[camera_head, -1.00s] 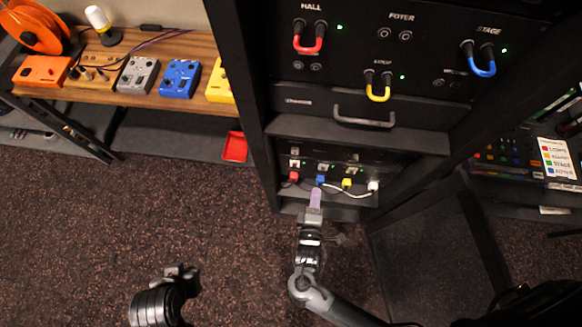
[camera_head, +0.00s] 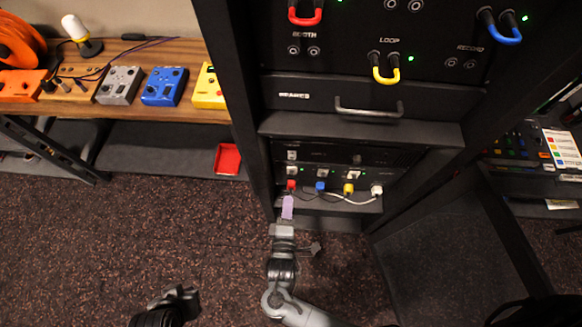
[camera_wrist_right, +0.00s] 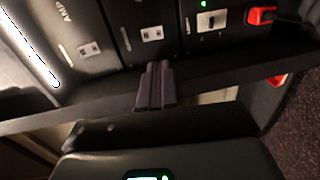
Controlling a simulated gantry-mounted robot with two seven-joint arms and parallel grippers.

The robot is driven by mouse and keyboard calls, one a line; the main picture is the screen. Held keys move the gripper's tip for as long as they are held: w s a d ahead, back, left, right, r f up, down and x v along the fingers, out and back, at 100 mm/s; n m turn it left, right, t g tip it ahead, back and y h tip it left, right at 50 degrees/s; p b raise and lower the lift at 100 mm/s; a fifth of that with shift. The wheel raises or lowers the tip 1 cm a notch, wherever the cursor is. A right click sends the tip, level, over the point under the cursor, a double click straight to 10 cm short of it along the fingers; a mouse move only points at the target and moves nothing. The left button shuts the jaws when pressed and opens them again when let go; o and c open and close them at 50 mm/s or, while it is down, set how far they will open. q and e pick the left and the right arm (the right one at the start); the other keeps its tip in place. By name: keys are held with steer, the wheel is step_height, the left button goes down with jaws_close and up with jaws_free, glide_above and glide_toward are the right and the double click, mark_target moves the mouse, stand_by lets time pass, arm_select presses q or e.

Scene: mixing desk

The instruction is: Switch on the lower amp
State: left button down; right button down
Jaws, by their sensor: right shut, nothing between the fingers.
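The low part of the rack holds stacked black units. An upper amp panel with AMP lettering (camera_wrist_right: 66,14) shows in the right wrist view, with a small rocker switch (camera_wrist_right: 88,50). Beside it is the panel that looks like the lower amp (camera_wrist_right: 126,38), with its own rocker switch (camera_wrist_right: 152,33); in the head view this panel (camera_head: 335,157) is small and dark. I see no lit lamp by that switch. My right gripper (camera_head: 287,207) is shut and empty, just in front of the rack below the red plug. Its fingertips (camera_wrist_right: 155,68) appear apart from the switch. My left gripper (camera_head: 177,294) is low over the floor, its jaws unclear.
Below the amps, a power strip switch (camera_wrist_right: 211,20) has a green light. Red (camera_head: 291,186), blue (camera_head: 320,187), yellow (camera_head: 348,189) and white (camera_head: 376,190) plugs stick out there. A drawer handle (camera_head: 368,111) juts out above. An open rack door (camera_head: 440,250) stands to the right.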

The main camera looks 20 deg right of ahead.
arm_select(q)
steer(key=shift+a, duration=0.1)
arm_select(e)
steer(key=shift+w, duration=0.1)
steer(key=b, duration=0.2)
glide_toward(292, 159)
steer(key=x, duration=0.6)
steer(key=shift+w+d, duration=0.1)
steer(key=shift+w, duration=0.25)
arm_select(q)
steer(key=shift+f, duration=0.75)
arm_select(e)
steer(key=shift+d, duration=0.1)
